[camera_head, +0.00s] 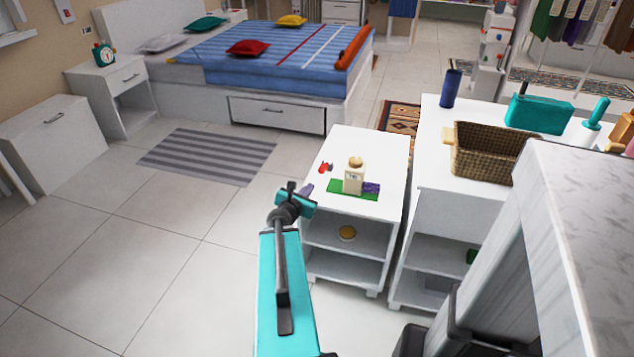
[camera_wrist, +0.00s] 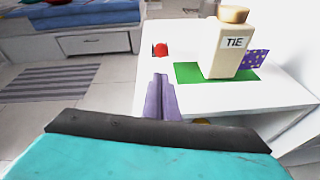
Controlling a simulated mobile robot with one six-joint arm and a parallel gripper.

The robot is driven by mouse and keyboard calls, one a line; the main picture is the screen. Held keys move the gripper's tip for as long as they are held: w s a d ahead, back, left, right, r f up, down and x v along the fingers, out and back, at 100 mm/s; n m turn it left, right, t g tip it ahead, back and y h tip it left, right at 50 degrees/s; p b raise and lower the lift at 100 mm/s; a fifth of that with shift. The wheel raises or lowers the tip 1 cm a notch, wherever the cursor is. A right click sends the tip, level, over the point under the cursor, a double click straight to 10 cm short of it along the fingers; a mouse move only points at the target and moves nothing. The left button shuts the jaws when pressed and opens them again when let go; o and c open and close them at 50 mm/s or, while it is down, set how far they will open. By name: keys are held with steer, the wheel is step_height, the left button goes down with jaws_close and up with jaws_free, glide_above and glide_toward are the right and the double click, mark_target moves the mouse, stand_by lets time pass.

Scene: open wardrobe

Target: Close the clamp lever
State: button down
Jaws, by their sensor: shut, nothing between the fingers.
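No clamp lever can be made out for certain. A small red object (camera_head: 325,168) lies on the white side table (camera_head: 378,145), near its left edge; I cannot tell whether it is the clamp. It also shows in the wrist view (camera_wrist: 160,50). My gripper (camera_head: 307,190) is at the left edge of the side table, nearer to me than the red object. In the wrist view its purple fingers (camera_wrist: 162,84) are together and empty, pointing towards the red object and apart from it.
A cream bottle labelled TIE (camera_wrist: 228,45) stands on a green mat (camera_wrist: 187,72), with a purple dotted item (camera_wrist: 255,59) beside it. A yellow round object (camera_head: 347,233) sits on the shelf below. A wicker basket (camera_head: 480,165) stands on the cabinet at right.

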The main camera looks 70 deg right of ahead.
mark_target(317, 186)
steer(key=shift+d+f+b, duration=0.25)
steer(key=shift+b, duration=0.8)
steer(key=b+x, duration=0.2)
steer(key=b, duration=0.5)
steer(key=shift+b, duration=0.3)
steer(key=shift+d, duration=0.4)
steer(key=shift+b+x, duration=0.35)
steer(key=shift+x, duration=2.95)
steer(key=shift+w+a, duration=0.1)
steer(key=shift+a, duration=0.25)
steer(key=shift+d, duration=0.35)
